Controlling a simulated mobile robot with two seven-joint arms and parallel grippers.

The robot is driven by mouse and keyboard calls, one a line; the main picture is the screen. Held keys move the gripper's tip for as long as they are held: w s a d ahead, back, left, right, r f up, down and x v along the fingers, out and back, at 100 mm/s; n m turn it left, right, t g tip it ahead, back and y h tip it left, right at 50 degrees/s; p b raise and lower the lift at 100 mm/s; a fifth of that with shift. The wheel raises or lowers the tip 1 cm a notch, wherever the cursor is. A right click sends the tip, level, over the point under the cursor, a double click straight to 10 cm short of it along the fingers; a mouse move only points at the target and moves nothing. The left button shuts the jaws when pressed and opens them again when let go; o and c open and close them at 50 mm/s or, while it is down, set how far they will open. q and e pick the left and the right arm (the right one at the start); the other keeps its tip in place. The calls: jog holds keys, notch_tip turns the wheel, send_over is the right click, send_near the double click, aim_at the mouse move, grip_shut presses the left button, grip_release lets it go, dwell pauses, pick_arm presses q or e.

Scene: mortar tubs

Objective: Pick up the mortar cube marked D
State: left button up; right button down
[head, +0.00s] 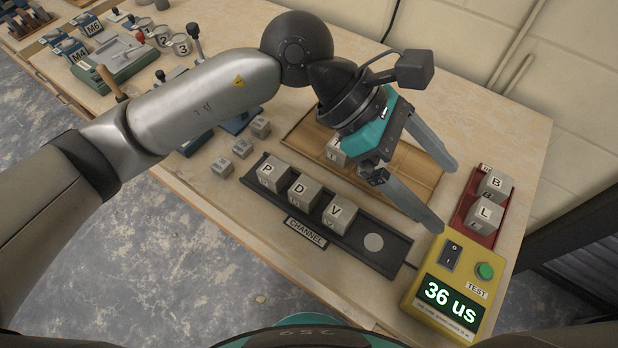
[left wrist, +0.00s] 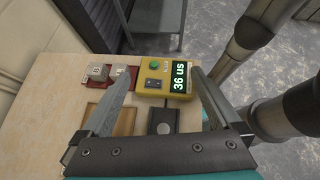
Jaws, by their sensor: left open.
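The mortar cube marked D (head: 305,193) sits in the black channel tray (head: 371,262), between the cube marked P (head: 273,174) and the cube marked V (head: 339,215). A bare pale round spot shows at the tray's right end. My left gripper (head: 450,197) is open and empty above the bench, to the right of the D cube and apart from it. Its fingers also show spread in the left wrist view (left wrist: 165,100), with the yellow tester beyond them. The D cube does not show in the left wrist view. My right gripper is not in view.
A wooden tray (head: 300,138) with a partly hidden cube lies behind the channel. A red tray (head: 483,238) holds cubes B (head: 495,184) and L (head: 485,214). A yellow tester (head: 445,291) reads "36 us". Small cubes (head: 242,148) lie left of the channel.

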pick_arm(q)
jog(key=w+a+f+m+t+y, duration=0.2)
jog(key=w+a+f+t+y, duration=0.1)
jog(key=w+a+f+y, duration=0.3)
jog(key=t+y, duration=0.2)
jog(key=y, duration=0.2)
send_over(305, 188)
notch_tip(305, 188, down, 9)
jog(key=shift+f, duration=3.2)
jog(key=shift+r, duration=0.1)
grip_shut()
